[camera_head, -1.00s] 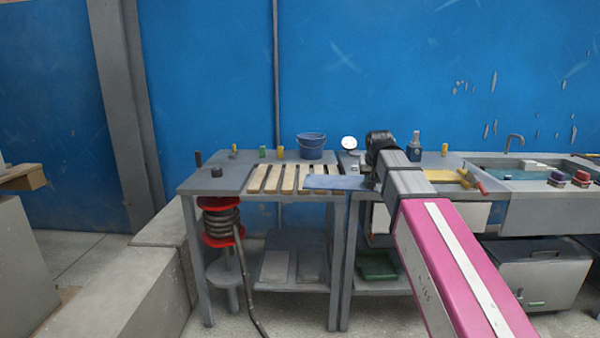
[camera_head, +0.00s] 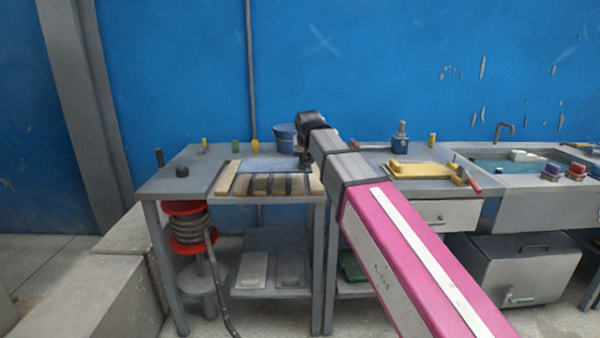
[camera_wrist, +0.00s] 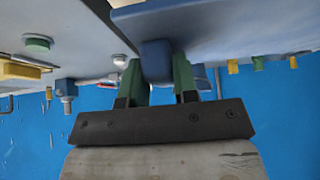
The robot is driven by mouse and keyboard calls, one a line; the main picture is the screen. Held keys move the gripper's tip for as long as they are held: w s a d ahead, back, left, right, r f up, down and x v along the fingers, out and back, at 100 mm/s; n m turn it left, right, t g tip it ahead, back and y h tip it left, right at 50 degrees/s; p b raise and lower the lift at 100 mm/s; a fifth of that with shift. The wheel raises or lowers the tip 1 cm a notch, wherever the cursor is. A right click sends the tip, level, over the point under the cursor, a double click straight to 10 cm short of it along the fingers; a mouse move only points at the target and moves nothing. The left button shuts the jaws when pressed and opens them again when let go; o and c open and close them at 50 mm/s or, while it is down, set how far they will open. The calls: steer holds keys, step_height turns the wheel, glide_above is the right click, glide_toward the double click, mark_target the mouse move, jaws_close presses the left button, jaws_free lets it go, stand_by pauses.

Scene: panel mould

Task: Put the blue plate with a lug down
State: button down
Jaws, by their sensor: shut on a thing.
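My gripper (camera_wrist: 158,82) is shut on the lug (camera_wrist: 156,58) of the blue plate (camera_wrist: 225,25); its green fingers stand on either side of the lug in the wrist view. In the head view the blue plate (camera_head: 262,165) lies flat and level over the back part of the wooden slats (camera_head: 260,187) on the left bench. I cannot tell whether it touches the slats. My gripper (camera_head: 304,163) is at the plate's right end, mostly hidden by my wrist.
A blue bucket (camera_head: 286,138) stands behind the plate, close to my wrist. Yellow, green and dark small items stand on the left bench top (camera_head: 180,165). A yellow frame (camera_head: 425,171) lies on the right bench, beside a sink (camera_head: 520,165).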

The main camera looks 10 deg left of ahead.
steer(key=w+f, duration=0.1)
steer(key=w, duration=0.1)
steer(key=w+a+f, duration=0.2)
steer(key=w, duration=0.1)
steer(key=shift+w+f, duration=0.2)
steer(key=shift+w, duration=0.1)
steer(key=shift+f, duration=2.05)
steer(key=c, duration=0.9)
jaws_free()
steer(key=shift+f, duration=0.1)
steer(key=v, duration=1.2)
